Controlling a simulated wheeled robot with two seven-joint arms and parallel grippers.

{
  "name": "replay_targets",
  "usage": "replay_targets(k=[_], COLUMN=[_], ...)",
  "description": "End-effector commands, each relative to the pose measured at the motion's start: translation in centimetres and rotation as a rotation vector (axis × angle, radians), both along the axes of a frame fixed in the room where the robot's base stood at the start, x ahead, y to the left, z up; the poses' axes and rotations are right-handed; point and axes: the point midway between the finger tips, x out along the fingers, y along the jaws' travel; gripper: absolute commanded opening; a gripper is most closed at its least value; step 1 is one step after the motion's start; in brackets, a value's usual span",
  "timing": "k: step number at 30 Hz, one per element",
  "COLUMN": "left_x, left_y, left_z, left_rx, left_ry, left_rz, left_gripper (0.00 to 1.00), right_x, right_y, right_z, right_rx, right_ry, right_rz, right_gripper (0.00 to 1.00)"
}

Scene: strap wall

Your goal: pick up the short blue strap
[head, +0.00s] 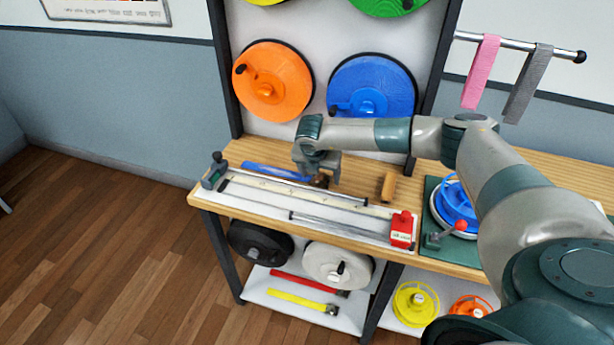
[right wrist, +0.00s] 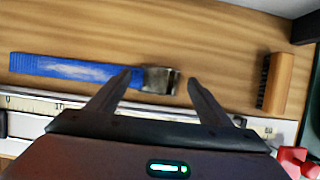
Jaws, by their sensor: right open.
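The short blue strap (head: 276,172) lies flat on the wooden bench behind the measuring rail. In the right wrist view the strap (right wrist: 70,69) runs to the left, and its dark metal buckle (right wrist: 160,80) is at its right end. My right gripper (head: 321,178) is over the buckle end of the strap. In the right wrist view my right gripper (right wrist: 158,80) is open, with one finger on either side of the buckle. Whether the fingers touch the strap cannot be told. My left gripper is not in view.
A wooden brush (head: 387,186) lies right of the gripper. The measuring rail (head: 300,205) with a red block (head: 402,229) runs along the bench front. A blue reel (head: 457,207) stands at the right. Orange (head: 272,82) and blue (head: 372,88) wall reels hang behind.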

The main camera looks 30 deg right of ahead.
Motion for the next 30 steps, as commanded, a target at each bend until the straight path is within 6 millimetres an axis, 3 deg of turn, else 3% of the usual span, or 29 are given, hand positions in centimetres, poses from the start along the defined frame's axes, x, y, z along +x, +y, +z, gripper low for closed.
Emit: replay_targets(k=[8,12,14,24,30], left_x=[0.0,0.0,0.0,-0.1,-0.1], left_y=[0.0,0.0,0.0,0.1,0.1], left_z=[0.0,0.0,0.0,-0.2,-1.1], left_rx=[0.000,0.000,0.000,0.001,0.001], left_ry=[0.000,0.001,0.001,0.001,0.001], left_rz=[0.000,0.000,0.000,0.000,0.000], left_gripper=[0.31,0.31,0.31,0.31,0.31], right_x=[0.0,0.0,0.0,0.0,0.1], right_y=[0.0,0.0,0.0,0.0,0.0], right_z=[0.0,0.0,0.0,0.2,1.4], right_rx=[0.000,0.000,0.000,0.001,0.002], right_ry=[0.000,0.000,0.000,-0.001,-0.003], right_rz=[-0.001,-0.001,-0.001,-0.001,-0.001], right_gripper=[0.70,0.37,0.25,0.25,0.25])
